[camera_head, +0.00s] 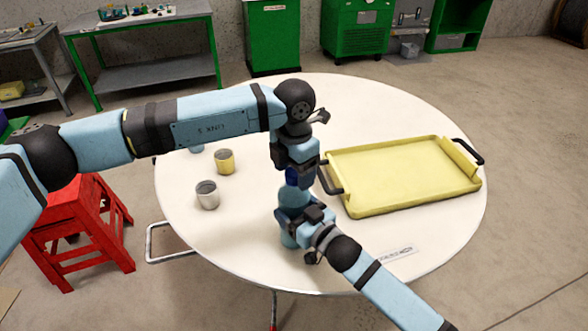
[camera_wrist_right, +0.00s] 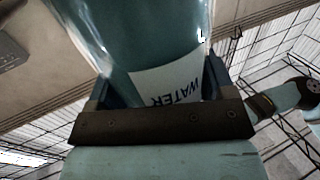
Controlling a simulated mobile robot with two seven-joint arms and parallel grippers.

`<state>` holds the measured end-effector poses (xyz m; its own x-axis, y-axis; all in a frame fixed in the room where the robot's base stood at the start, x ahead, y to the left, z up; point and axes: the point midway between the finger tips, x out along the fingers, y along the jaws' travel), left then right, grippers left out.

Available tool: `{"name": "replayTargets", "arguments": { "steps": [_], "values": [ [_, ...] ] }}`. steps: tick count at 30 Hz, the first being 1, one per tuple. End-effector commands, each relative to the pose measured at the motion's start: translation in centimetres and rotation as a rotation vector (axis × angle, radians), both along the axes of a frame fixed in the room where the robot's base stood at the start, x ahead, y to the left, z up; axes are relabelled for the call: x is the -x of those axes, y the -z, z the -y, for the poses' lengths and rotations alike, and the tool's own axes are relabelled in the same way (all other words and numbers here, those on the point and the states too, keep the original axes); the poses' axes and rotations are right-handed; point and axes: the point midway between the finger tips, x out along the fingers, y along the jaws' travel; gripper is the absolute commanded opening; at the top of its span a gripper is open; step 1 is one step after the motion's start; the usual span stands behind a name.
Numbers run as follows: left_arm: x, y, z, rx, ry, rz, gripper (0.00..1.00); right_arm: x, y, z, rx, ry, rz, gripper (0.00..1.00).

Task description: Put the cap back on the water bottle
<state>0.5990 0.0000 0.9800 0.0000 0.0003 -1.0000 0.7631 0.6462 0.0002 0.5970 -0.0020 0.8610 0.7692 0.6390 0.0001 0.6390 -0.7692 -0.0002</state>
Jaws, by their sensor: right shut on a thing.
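The water bottle (camera_head: 293,199), teal and upright, stands near the middle of the round table. My right gripper (camera_head: 305,216) is shut on its body. In the right wrist view the bottle (camera_wrist_right: 150,45) fills the space between the fingers, with a white WATER label facing the camera. The dark blue cap (camera_head: 292,177) is directly above the bottle top, under my left gripper (camera_head: 293,172), which points straight down. The left fingertips are too small and covered to tell whether they press on the cap. Whether the cap touches the bottle neck is also unclear.
A yellow tray (camera_head: 400,178) with dark handles lies just right of the bottle.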

Motion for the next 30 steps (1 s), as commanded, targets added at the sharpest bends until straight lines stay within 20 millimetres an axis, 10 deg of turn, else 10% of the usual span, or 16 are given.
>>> {"name": "replayTargets", "arguments": {
  "steps": [8,21,30],
  "values": [
    [-0.1,-1.0,0.0,0.001,0.0,0.002,0.7,0.0,0.0,0.0,0.0,0.0,0.0,0.1],
    [0.0,-9.6,0.0,0.001,0.0,0.002,0.7,0.0,0.0,0.0,0.0,0.0,0.0,0.1],
    [0.0,-12.0,0.0,0.001,0.0,-0.001,0.7,0.0,0.0,0.0,0.0,0.0,0.0,0.1]
  ]
}}
